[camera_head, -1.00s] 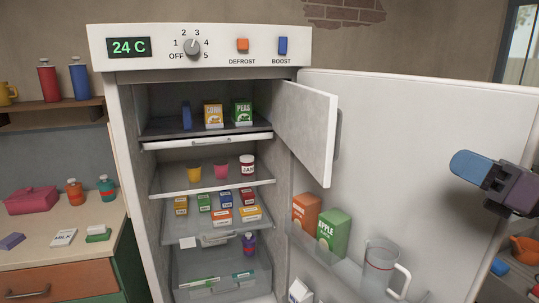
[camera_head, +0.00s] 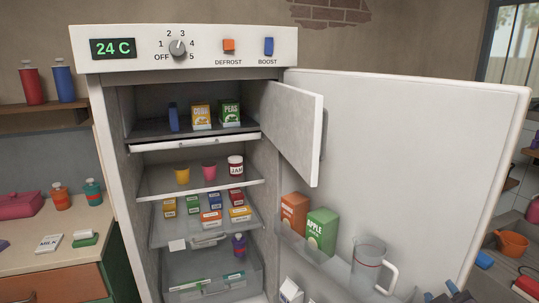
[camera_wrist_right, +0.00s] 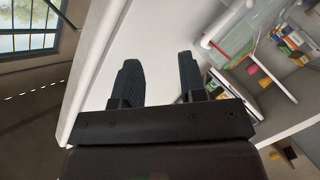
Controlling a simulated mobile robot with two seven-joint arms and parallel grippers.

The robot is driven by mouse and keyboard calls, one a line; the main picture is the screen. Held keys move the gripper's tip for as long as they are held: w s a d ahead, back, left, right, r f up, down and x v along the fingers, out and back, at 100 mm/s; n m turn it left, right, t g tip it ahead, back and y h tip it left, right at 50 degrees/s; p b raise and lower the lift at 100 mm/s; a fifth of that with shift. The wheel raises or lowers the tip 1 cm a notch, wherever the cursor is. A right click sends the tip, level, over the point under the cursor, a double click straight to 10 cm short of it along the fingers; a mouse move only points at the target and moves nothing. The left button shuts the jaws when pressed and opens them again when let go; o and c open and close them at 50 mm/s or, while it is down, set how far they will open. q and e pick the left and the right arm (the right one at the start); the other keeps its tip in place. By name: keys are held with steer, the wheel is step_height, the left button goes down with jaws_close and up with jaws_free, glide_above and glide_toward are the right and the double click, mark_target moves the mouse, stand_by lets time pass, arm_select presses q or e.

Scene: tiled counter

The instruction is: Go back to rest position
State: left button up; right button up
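My right gripper (camera_head: 442,293) shows only in part at the bottom edge of the head view, in front of the open fridge door (camera_head: 420,150). In the right wrist view its two dark fingers (camera_wrist_right: 158,75) stand apart with nothing between them, so it is open and empty. The fridge (camera_head: 105,130) stands open with its shelves in sight. My left gripper is not in the head view.
The inner freezer door (camera_head: 297,130) also hangs open. The fridge door's shelf holds an orange carton (camera_head: 294,212), a green carton (camera_head: 322,230) and a clear pitcher (camera_head: 367,262). A counter (camera_head: 30,262) is at left; an orange pot (camera_head: 511,243) is at right.

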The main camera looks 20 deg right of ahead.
steer(key=s+a+f+m+g+y, duration=0.3)
steer(key=s+a+f+g+y, duration=0.65)
steer(key=a+f, duration=0.6)
steer(key=w+f+n+t+h, duration=0.1)
steer(key=w+f+t, duration=0.3)
steer(key=f+t, duration=0.3)
steer(key=shift+w+f+t, duration=0.15)
steer(key=shift+f+t, duration=0.2)
steer(key=shift+f, duration=1.35)
steer(key=shift+d, duration=0.1)
